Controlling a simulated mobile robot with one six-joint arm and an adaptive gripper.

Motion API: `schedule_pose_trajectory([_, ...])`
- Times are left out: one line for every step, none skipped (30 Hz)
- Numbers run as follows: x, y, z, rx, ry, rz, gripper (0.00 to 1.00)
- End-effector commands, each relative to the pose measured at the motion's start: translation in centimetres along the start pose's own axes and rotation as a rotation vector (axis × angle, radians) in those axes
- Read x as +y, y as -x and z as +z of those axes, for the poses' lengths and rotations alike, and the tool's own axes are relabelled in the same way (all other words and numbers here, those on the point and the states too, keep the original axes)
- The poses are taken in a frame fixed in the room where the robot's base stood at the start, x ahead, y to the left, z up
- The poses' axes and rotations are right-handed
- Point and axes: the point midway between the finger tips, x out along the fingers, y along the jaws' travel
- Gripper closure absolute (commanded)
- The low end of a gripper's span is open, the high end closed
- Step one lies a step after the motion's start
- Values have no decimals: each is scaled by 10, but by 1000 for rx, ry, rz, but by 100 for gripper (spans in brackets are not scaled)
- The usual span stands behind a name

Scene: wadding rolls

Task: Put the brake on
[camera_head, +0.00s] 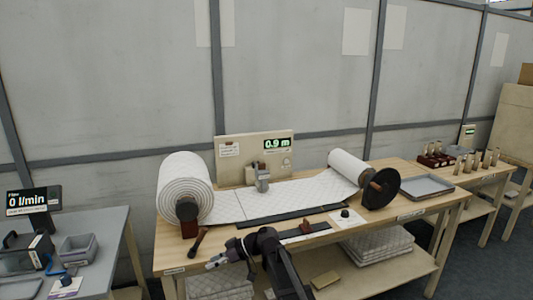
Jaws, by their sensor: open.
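A large white wadding roll (180,180) sits at the left of the wooden bench (180,262). A dark brown block (187,210) is at its near end. A dark, brown-handled lever (198,242) slants at the bench's front edge below the roll; it may be the brake, but I cannot tell, nor whether it is set. White wadding (290,195) runs flat to a smaller roll (347,166) with a black disc (383,190) and a brown handle. My gripper (210,266) is open, pointing left, in front of the bench and just right of and below the lever in the picture.
A panel with a green "0.9 m" display (278,143) stands behind the wadding, with a grey device (262,178) before it. A black knob (345,213) sits on a white card. A grey tray (428,186) is right. A grey table (100,225) stands left, beyond a gap.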

Motion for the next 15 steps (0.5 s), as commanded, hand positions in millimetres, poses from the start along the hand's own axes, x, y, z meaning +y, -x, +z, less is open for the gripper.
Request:
schedule_pose_trajectory([-1,6,20,-35,-41,24,29])
schedule_pose_trajectory([-1,10,30,-60,-72,41,29])
schedule_pose_trajectory([-1,16,46,-97,-115,67,29])
schedule_pose_trajectory([-1,21,59,-126,-152,90,29])
schedule_pose_trajectory([-1,26,72,-156,-190,114,29])
schedule_pose_trajectory([-2,34,89,-196,-243,147,29])
schedule_pose_trajectory([-2,40,102,-225,-283,174,29])
schedule_pose_trajectory([-3,46,114,-252,-324,202,29])
schedule_pose_trajectory([-4,54,131,-288,-377,240,29])
schedule_pose_trajectory([-4,61,143,-314,-417,271,29])
schedule_pose_trajectory([-5,68,156,-338,-458,302,29])
schedule_pose_trajectory([-7,77,172,-370,-511,346,29])
schedule_pose_trajectory([-8,84,184,-394,-552,379,29])
schedule_pose_trajectory([-10,91,196,-415,-594,414,29])
schedule_pose_trajectory([-12,101,212,-444,-647,462,29])
